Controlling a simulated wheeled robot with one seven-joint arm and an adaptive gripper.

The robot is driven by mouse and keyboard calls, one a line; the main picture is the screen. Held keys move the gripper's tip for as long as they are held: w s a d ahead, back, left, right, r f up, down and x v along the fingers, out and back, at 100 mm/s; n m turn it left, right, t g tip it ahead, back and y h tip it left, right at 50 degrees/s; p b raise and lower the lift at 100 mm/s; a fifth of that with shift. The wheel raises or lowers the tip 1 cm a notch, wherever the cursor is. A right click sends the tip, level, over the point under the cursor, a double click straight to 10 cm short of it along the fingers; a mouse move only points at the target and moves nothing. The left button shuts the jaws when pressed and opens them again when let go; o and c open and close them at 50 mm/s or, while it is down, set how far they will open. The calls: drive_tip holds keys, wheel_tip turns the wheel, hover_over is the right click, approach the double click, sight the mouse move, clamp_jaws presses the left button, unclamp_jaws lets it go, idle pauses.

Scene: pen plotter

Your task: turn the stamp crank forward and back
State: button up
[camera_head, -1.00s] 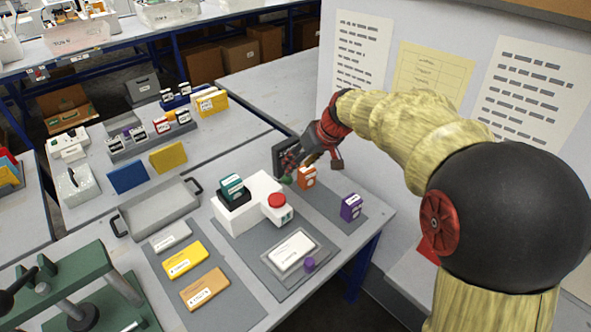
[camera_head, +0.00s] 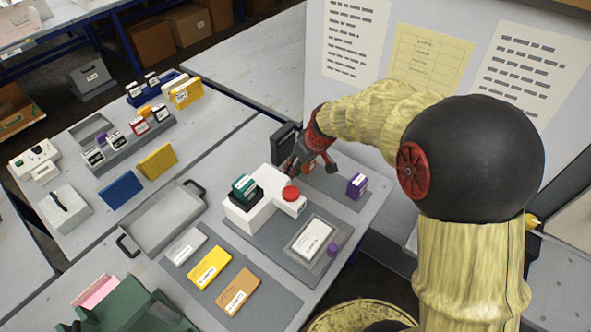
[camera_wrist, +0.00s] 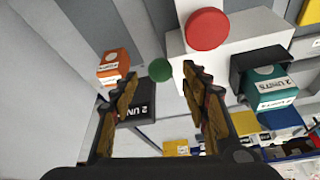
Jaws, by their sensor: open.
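The stamp machine (camera_head: 245,212) is a white block with a red round button (camera_head: 291,194) and a teal "2 UNITS" block (camera_head: 245,187) in a black holder. A green round knob (camera_wrist: 160,69), which looks like the crank's handle, shows beside the machine's white body (camera_wrist: 240,42) in the wrist view. My gripper (camera_wrist: 161,76) is open, and the knob appears between its fingertips with gaps on both sides. I cannot tell whether the knob is at fingertip depth. In the head view my gripper (camera_head: 293,168) is at the machine's far side and hides the knob.
An orange block (camera_wrist: 113,66) and a black "2 UNITS" block (camera_wrist: 143,104) stand close to my left finger in the wrist view. A purple block (camera_head: 356,186) stands to the right. A grey tray (camera_head: 165,221) lies left of the machine. A panel with papers (camera_head: 430,62) rises behind.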

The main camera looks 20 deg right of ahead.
drive_tip(key=b+x, duration=0.1)
drive_tip(key=x, duration=0.4)
drive_tip(key=shift+f, duration=0.15)
drive_tip(key=c, duration=0.3)
clamp_jaws()
idle(0.3)
